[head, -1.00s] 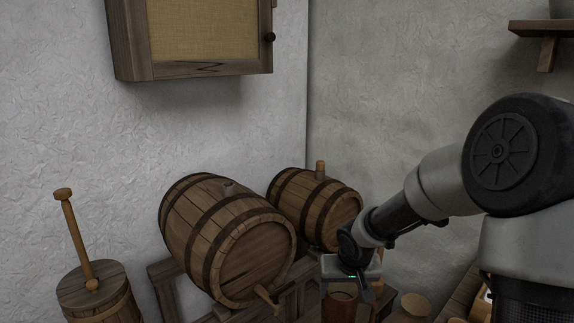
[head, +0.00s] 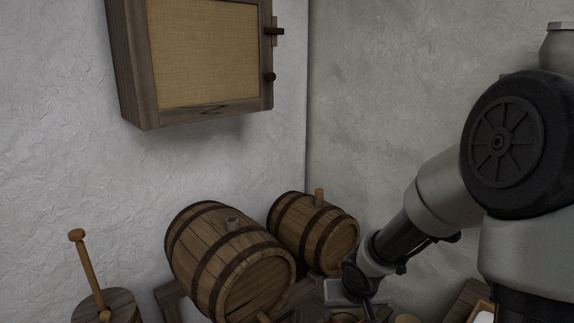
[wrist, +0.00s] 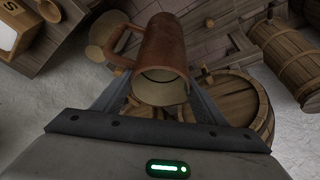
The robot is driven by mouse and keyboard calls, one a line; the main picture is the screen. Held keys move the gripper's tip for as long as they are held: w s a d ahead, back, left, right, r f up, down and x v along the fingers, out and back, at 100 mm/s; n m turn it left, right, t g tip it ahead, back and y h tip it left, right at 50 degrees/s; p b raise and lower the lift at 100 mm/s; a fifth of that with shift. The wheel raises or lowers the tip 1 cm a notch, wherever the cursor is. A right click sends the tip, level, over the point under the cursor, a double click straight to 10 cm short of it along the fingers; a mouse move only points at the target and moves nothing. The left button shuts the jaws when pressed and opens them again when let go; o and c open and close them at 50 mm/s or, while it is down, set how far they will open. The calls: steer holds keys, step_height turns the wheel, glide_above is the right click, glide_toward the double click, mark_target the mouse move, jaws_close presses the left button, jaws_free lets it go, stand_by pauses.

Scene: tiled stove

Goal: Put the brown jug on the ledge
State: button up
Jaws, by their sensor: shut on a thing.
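The brown jug (wrist: 165,55) is a reddish-brown mug shape with a handle on its left in the wrist view. My gripper (wrist: 160,98) is shut on it, with a finger on each side of its body. In the head view my gripper (head: 350,300) is low, right of the barrels, and the jug is mostly cut off by the bottom edge. A wall shelf at the upper right, perhaps the ledge, is almost wholly hidden by my arm; a grey jar (head: 560,48) shows above it.
Two wooden barrels (head: 230,265) (head: 312,232) lie on a rack at the corner. A wall cabinet (head: 195,60) hangs above them. A wooden churn (head: 108,305) stands at the lower left. A wooden table (head: 463,300) is at the lower right. The wall between cabinet and arm is bare.

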steer(key=p+v, duration=0.7)
steer(key=v, duration=0.2)
steer(key=shift+s+r, duration=0.1)
steer(key=shift+s, duration=0.05)
steer(key=shift+d, duration=0.1)
stand_by(0.4)
